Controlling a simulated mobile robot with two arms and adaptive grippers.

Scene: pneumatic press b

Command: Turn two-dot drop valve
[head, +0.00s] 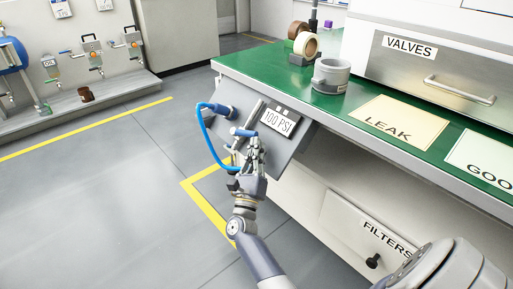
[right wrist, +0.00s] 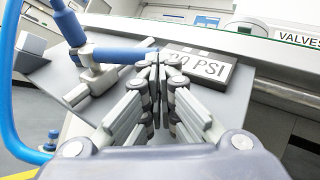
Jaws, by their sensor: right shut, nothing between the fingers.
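The valve on the slanted grey panel (head: 216,118) has a blue lever (head: 243,132) on a grey pipe fitting. A blue hose (head: 208,138) loops down beside it. A sign reads 100 PSI (head: 279,122), with small dark marks above it. My right gripper (head: 251,145) is shut and empty in front of the panel, close to the lever. In the right wrist view, the blue lever (right wrist: 118,54) points towards my shut fingertips (right wrist: 155,75), which overlap its end and the sign. I cannot tell whether they touch the lever. My left gripper is not in view.
The green bench top (head: 240,68) carries tape rolls (head: 306,44), a grey cylinder (head: 331,74) and LEAK (head: 388,122) and GOOD mats. A VALVES drawer (head: 400,75) and a FILTERS drawer (head: 365,232) are shut. Floor to the left is clear.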

